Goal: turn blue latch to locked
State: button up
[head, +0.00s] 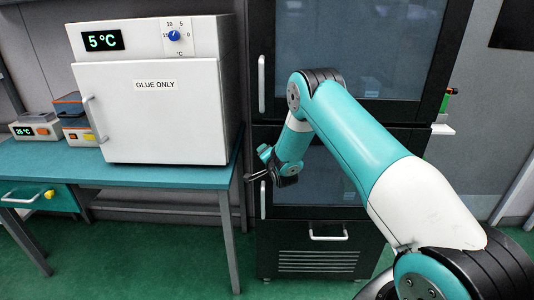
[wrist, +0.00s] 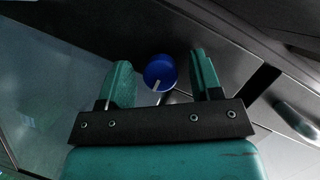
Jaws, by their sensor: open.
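The blue latch (wrist: 160,72) is a round knob with a short white mark that points down and slightly left in the wrist view. My gripper (wrist: 160,62) is open, with one teal finger on each side of the knob in that view. Gaps show between the knob and both fingers, and I cannot tell how far ahead of them it is. In the head view my gripper (head: 260,165) is at the left front of the black cabinet (head: 315,238). The latch does not show in the head view. No lock markings are readable.
A white cabinet (head: 150,125) labelled "GLUE ONLY", with a blue dial (head: 174,36), stands on a teal table (head: 150,176) left of my gripper. The black cabinet's lower handle (head: 328,233) sticks out below. Green floor is clear between table and cabinet.

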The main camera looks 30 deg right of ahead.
jog(key=shift+w+d, duration=0.1)
jog(key=shift+w, duration=0.1)
jog(key=c, duration=0.9)
